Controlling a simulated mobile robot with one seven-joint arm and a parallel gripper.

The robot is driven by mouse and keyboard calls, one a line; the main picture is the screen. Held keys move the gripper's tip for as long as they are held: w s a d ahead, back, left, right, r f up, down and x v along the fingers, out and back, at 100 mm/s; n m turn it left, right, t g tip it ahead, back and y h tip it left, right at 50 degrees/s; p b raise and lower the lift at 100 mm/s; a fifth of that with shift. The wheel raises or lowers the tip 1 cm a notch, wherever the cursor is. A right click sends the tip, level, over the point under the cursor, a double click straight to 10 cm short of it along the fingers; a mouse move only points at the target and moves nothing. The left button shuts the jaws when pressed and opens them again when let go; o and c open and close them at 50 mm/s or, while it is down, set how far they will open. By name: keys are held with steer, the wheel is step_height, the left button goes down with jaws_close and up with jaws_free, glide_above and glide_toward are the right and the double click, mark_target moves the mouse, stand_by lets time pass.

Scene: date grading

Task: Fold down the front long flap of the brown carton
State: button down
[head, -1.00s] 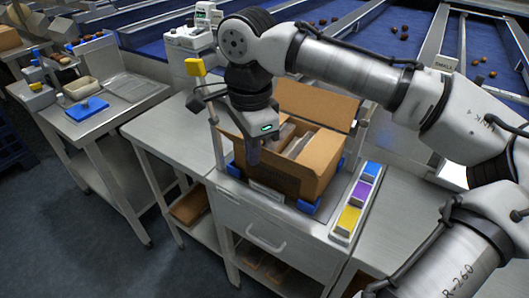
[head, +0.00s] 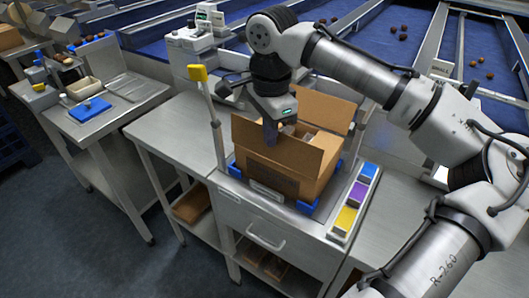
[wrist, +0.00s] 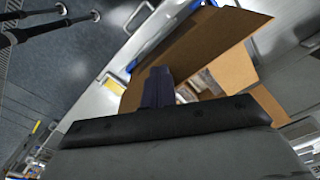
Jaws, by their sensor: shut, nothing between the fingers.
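The brown carton (head: 270,182) sits on the steel workstation in the head view, open at the top. Its front long flap (head: 300,153) stands up along the front side; the flap (wrist: 200,45) also shows as a broad brown panel in the wrist view. The back flap (head: 322,108) stands upright. My gripper (head: 270,140) is above the front of the carton, fingers pointing down and shut with nothing between them. The dark fingers (wrist: 158,88) overlap the front flap in the wrist view. I cannot tell whether they touch it. Contents inside are partly hidden.
Blue corner holders (head: 306,207) surround the carton's base. A post with a yellow head (head: 197,73) rises just left of it. A tray of blue, purple and yellow blocks (head: 346,215) lies to the right. The steel table (head: 170,128) to the left is largely clear.

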steer(key=shift+w+d+f, duration=0.3)
steer(key=shift+w+d, duration=0.2)
steer(key=shift+w, duration=0.15)
steer(key=shift+w+d+r+p, duration=0.1)
steer(key=shift+w+d+p, duration=0.3)
steer(key=shift+w+p, duration=0.15)
steer(key=shift+w, duration=0.1)
steer(key=shift+w+d+p, duration=0.55)
steer(key=shift+w+d, duration=0.25)
steer(key=shift+w, duration=0.25)
steer(key=shift+f+b, duration=1.25)
steer(key=shift+f, duration=1.2)
step_height(320, 180, up, 11)
steer(key=p, duration=0.9)
steer(key=shift+r, duration=0.15)
